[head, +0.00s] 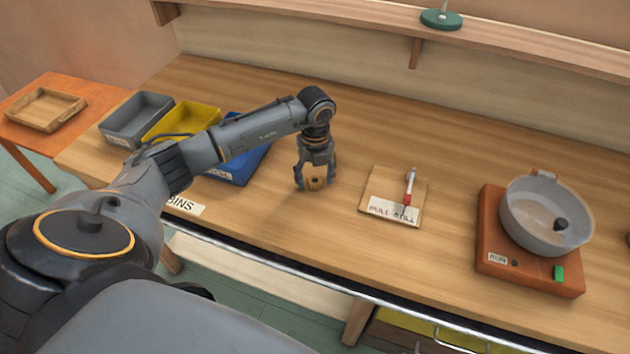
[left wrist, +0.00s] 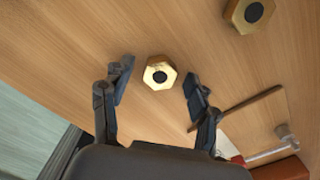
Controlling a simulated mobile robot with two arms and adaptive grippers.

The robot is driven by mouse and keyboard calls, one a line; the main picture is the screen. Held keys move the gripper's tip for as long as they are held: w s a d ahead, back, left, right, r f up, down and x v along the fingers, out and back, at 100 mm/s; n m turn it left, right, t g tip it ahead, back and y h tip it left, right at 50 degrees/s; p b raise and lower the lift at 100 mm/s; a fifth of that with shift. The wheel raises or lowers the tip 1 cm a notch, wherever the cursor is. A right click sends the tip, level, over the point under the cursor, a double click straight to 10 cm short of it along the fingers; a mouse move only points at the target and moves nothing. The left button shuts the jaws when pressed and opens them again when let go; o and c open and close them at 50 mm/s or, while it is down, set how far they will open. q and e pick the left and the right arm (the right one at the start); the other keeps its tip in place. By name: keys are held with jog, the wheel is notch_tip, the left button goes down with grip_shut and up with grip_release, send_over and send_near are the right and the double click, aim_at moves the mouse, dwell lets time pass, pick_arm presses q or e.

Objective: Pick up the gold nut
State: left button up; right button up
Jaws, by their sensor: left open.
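A gold hexagonal nut (left wrist: 159,74) with a dark centre lies on the wooden table. In the head view the nut (head: 316,184) shows low between my left fingers. My left gripper (head: 315,180) is open and points down over it. In the left wrist view the fingertips stand on either side of the nut, with a gap on each side. A second gold nut (left wrist: 249,13) lies at the upper right of the left wrist view; I cannot make it out in the head view. My right gripper is not in view.
Farther right is an orange scale (head: 492,228) with a grey pan (head: 520,212). Grey (head: 133,118), yellow (head: 190,117) and blue (head: 240,172) bins stand left, partly behind my arm.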

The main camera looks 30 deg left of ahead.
pick_arm(q)
grip_shut()
jog(key=shift+r, duration=0.1)
jog(key=shift+w+r+b, duration=0.1)
jog(key=shift+r+b, duration=0.45)
jog(key=shift+r, duration=0.1)
jog(key=s+d+r+b, duration=0.1)
jog(key=s+r+b, duration=0.3)
jog(key=s+r, duration=0.7)
jog(key=s, duration=0.3)
jog(key=shift+r+b, duration=0.25)
jog(key=shift+b, duration=0.15)
